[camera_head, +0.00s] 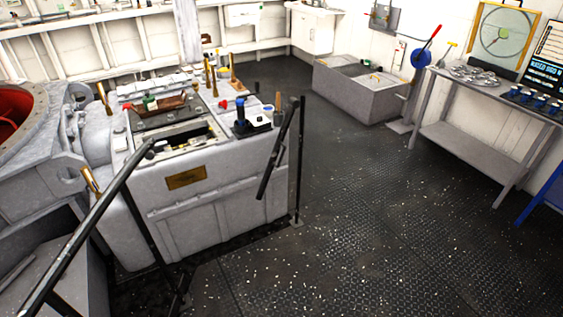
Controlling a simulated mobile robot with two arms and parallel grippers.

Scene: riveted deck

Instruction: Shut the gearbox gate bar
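The gearbox (225,190) is a large grey housing with a brass plate, left of centre. A dark bar (276,155), which looks like the gate bar, slants down and left from near the top of a thin black post (298,165) at the gearbox's right front corner. Its lower end is free, in front of the housing's right side. A black handrail (95,218) runs from lower left up to a rounded end near the gearbox top. The bar and handrail are apart, with an open gap between them. Neither of my grippers is in view.
Dark riveted deck (370,230) is clear to the right and in front. A grey bin (355,98) stands at the back. A metal workbench (475,145) is at the right, with a blue frame (545,205) at the edge. Levers and tools crowd the gearbox top.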

